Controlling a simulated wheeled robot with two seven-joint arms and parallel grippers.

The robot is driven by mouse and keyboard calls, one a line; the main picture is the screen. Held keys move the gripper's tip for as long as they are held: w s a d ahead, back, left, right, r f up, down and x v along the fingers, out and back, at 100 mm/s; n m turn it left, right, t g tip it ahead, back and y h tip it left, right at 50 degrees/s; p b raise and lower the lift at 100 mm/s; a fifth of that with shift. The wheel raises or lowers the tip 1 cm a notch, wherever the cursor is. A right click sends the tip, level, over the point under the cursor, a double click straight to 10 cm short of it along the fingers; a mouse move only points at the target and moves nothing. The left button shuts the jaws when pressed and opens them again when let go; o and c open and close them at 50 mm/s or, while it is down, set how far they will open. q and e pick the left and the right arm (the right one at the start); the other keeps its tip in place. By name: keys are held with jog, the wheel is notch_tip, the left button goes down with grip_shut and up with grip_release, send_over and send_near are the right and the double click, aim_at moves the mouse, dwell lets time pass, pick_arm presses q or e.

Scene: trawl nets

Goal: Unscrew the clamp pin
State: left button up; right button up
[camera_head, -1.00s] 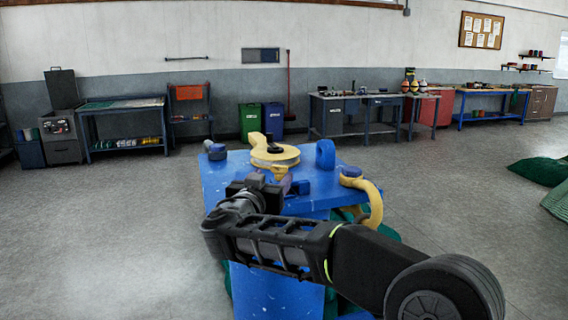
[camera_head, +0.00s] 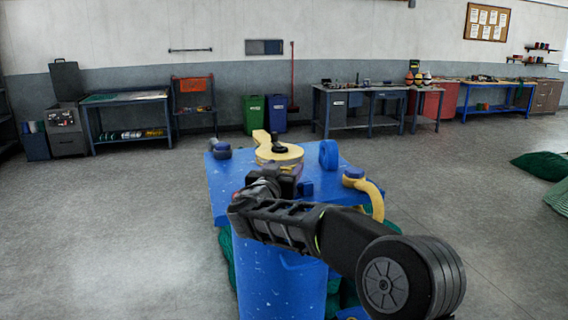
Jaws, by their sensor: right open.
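A blue bench (camera_head: 228,192) stands in front of me with a yellow round fitting (camera_head: 268,155) on its top. A black knob sits at the middle of the yellow fitting. A curved yellow clamp (camera_head: 372,199) with a blue-purple cap (camera_head: 353,173) is at the bench's right edge. I cannot tell which part is the clamp pin. My right gripper (camera_head: 292,173) is open, at the near side of the yellow fitting. My arm partly hides its fingers, and whether they touch anything is unclear. My left gripper is not in view.
A blue upright ring (camera_head: 328,155) stands on the bench right of the yellow fitting. A blue-grey piece (camera_head: 221,151) is at its left edge. Green netting (camera_head: 538,166) lies on the floor at right. The floor around the bench is mostly clear.

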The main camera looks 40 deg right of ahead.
jog(key=shift+f, duration=0.1)
grip_shut()
dwell(0.7)
